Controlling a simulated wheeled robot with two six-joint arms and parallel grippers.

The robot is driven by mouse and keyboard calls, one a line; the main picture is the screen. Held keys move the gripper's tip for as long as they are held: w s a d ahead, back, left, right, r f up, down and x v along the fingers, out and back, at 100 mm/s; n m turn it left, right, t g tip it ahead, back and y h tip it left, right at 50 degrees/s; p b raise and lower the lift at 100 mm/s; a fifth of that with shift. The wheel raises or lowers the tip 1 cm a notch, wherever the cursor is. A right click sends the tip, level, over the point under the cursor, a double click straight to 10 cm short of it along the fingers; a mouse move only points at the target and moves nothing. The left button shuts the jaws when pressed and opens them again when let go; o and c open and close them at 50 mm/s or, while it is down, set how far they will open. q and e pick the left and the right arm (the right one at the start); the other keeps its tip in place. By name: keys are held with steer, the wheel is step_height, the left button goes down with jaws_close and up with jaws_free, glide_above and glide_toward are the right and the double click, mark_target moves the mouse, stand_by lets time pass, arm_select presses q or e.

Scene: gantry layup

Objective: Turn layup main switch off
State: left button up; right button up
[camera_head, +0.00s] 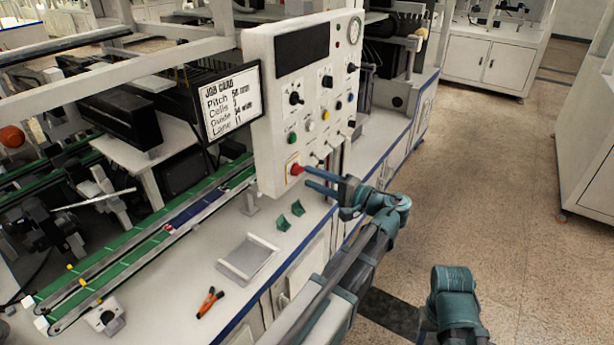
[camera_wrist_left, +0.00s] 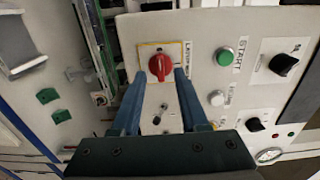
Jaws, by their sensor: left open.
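The main switch is a red rotary knob (camera_wrist_left: 160,66) on a yellow-edged plate, seen in the left wrist view; its label is only partly legible. In the head view the red knob (camera_head: 296,169) sits at the lower left of the white control panel (camera_head: 265,110). My left gripper (camera_head: 308,177) is open. Its fingers point at the panel close to the knob. In the left wrist view the fingertips (camera_wrist_left: 160,76) lie on either side of the knob's lower edge; I cannot tell whether they touch it. My right gripper is not in view.
A green START button (camera_wrist_left: 224,57), a white button (camera_wrist_left: 217,98) and black rotary knobs (camera_wrist_left: 283,64) are on the same panel. A job card screen (camera_head: 232,102) stands left of it. Orange-handled pliers (camera_head: 210,302) and a grey tray (camera_head: 247,257) lie on the bench.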

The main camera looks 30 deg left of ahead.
arm_select(q)
steer(key=d, duration=1.1)
steer(key=shift+s, duration=0.45)
steer(key=s+f+g+h, duration=0.1)
steer(key=s+f+h, duration=0.4)
steer(key=f, duration=0.5)
steer(key=s+f+h, duration=0.3)
steer(key=f+h, duration=0.5)
steer(key=f, duration=0.2)
steer(key=s+d+r+m+h+p, duration=0.1)
steer(key=s+d+r+h+p, duration=0.1)
steer(key=d, duration=0.6)
steer(key=s+d+r+m+h+p, duration=0.1)
steer(key=s+d+m+p, duration=0.1)
steer(key=s+d, duration=0.3)
steer(key=d+p, duration=0.1)
steer(key=d, duration=0.2)
steer(key=shift+s+r+h, duration=0.15)
steer(key=shift+r+h, duration=0.2)
steer(key=shift+h, duration=0.05)
